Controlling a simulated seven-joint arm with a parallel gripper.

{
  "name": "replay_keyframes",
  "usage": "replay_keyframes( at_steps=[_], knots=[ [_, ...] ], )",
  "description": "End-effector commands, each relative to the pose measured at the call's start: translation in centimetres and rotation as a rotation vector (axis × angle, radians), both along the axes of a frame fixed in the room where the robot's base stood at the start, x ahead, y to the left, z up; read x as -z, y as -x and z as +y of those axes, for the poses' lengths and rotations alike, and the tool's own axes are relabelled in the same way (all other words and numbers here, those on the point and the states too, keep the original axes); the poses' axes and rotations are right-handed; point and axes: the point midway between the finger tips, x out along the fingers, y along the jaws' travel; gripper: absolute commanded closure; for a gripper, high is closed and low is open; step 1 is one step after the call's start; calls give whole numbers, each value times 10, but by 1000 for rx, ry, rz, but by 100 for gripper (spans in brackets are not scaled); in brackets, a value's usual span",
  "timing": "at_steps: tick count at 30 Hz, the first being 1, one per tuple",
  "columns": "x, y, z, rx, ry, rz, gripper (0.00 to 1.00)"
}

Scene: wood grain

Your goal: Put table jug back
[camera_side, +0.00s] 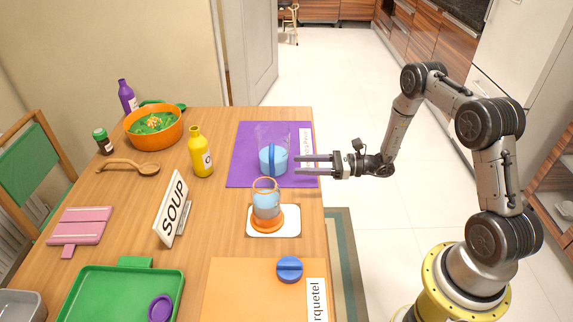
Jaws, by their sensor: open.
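A clear jug (272,160) with a blue lower part and a blue upright strip, perhaps its handle, stands upright on a purple mat (240,170) at the table's back right. My gripper (297,165) is open, its two fingers pointing left at the jug's right side. The fingertips are close to the jug; I cannot tell whether they touch it. Nothing is seen held between the fingers. A smaller clear vessel (266,203) with pale blue contents and an orange base stands on a white coaster (288,228) in front of the purple mat.
An orange mat (235,285) holds a blue round knob-like piece (289,268). A "SOUP" sign (172,210), a yellow bottle (201,155) and an orange bowl (153,132) stand to the left. A green tray (110,300) lies at front left. The table's right edge is under my gripper.

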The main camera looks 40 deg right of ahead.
Motion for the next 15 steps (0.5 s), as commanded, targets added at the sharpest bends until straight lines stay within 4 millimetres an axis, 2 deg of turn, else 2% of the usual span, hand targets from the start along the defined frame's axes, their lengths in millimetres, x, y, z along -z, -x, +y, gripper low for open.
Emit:
replay_keyframes(
  at_steps=[1,6,15],
  knots=[
    [0,7,-9,5,0,0,51],
    [0,25,-27,3,1,-1,51],
    [-1,35,-35,-4,3,-1,51]
  ],
)
